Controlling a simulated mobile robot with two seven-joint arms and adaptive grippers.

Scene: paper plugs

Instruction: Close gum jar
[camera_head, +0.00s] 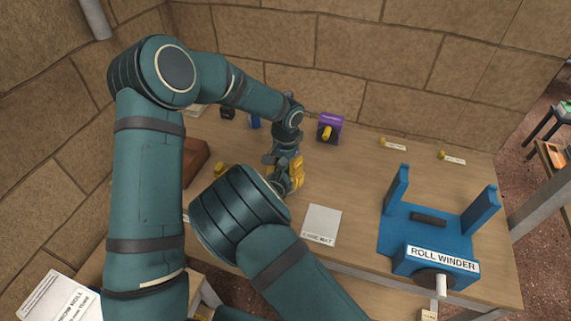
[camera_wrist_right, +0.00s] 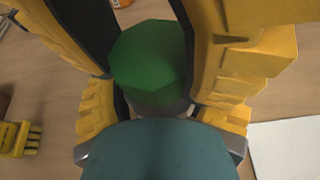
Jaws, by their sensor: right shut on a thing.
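In the right wrist view a green faceted lid-like top (camera_wrist_right: 152,62) sits between the yellow fingers of my right gripper (camera_wrist_right: 160,85). The fingers are shut on it from both sides. A little greyish surface shows just below the green part, and my teal wrist hides the rest. I cannot tell whether the green part is seated on a jar. In the head view my right gripper (camera_head: 289,177) is low over the middle of the table, left of a pale mat, and the jar cannot be made out there.
The pale lettered mat (camera_head: 322,225) lies right of the gripper. A blue roll winder (camera_head: 432,235) stands at the table's right. A purple box (camera_head: 330,128) with a yellow knob stands behind. A small yellow object (camera_head: 220,170) lies to the left. Bare table (camera_head: 365,175) lies between.

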